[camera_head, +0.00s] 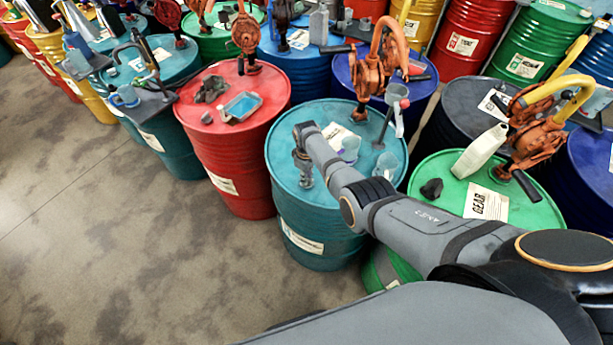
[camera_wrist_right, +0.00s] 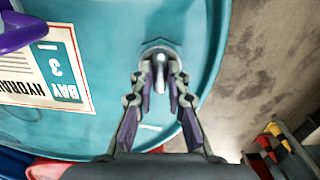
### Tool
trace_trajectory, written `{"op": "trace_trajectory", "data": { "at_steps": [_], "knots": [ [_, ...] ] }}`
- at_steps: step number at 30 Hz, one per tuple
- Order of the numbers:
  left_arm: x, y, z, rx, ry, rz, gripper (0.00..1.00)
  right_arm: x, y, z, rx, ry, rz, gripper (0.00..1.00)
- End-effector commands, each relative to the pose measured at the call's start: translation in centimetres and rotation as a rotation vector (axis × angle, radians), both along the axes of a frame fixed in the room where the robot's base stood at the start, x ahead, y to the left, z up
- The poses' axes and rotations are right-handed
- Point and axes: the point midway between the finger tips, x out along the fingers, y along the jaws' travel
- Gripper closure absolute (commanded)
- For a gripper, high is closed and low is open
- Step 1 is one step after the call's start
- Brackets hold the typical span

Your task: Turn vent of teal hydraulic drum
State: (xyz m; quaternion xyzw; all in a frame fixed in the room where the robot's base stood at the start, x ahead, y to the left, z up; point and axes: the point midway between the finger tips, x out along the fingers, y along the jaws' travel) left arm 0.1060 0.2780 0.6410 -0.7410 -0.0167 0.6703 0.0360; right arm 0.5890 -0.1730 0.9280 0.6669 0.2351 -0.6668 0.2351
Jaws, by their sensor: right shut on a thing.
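The teal hydraulic drum (camera_head: 313,225) stands upright in the middle of the head view, with a white label on its side. In the right wrist view its teal top (camera_wrist_right: 125,25) carries a sheet (camera_wrist_right: 45,70) reading "BAY 3" and part of "HYDRAULIC". The vent (camera_wrist_right: 158,50) is a small silver fitting near the drum top's edge. My right gripper (camera_wrist_right: 161,68) points down at it, with both fingers shut on it. In the head view my right gripper (camera_head: 303,168) is over the near-left part of the top, and the vent is mostly hidden there. My left gripper is not in view.
Translucent jugs (camera_head: 350,148) stand on the same drum top beside my right arm. A red drum (camera_head: 235,150) is close on the left, and a green drum (camera_head: 450,170) with a white bottle is on the right. Open concrete floor (camera_head: 90,220) lies at left.

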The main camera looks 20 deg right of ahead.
Motion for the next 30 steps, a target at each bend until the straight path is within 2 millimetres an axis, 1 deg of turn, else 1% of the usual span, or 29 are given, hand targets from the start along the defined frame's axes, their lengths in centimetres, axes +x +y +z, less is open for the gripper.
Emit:
{"op": "trace_trajectory", "data": {
  "at_steps": [5, 6, 11, 19, 23, 26, 28, 30],
  "knots": [
    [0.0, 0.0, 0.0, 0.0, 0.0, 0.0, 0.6, 0.0, 0.0, 0.0, 0.0, 0.0, 0.001, 1.0],
    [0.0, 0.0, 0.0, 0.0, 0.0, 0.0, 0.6, 0.0, 0.0, 0.0, 0.0, 0.0, 0.001, 0.84],
    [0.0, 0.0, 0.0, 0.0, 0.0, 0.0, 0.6, 0.0, 0.0, 0.0, 0.0, 0.0, 0.001, 0.62],
    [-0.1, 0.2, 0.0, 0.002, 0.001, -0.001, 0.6, 0.0, 0.0, 0.0, 0.0, 0.0, 0.0, 0.62],
    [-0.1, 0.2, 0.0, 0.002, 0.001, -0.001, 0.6, 0.1, 0.0, 0.7, 0.0, -0.002, 0.0, 0.62],
    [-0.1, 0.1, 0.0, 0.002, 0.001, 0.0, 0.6, 0.1, 0.0, 2.0, 0.0, -0.004, 0.0, 0.62],
    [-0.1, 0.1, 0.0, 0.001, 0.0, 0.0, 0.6, 0.0, 0.0, 3.2, 0.0, -0.004, -0.001, 0.62],
    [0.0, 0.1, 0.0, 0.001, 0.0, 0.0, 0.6, 0.2, 0.0, 5.3, 0.0, -0.006, 0.0, 0.62]
  ]
}}
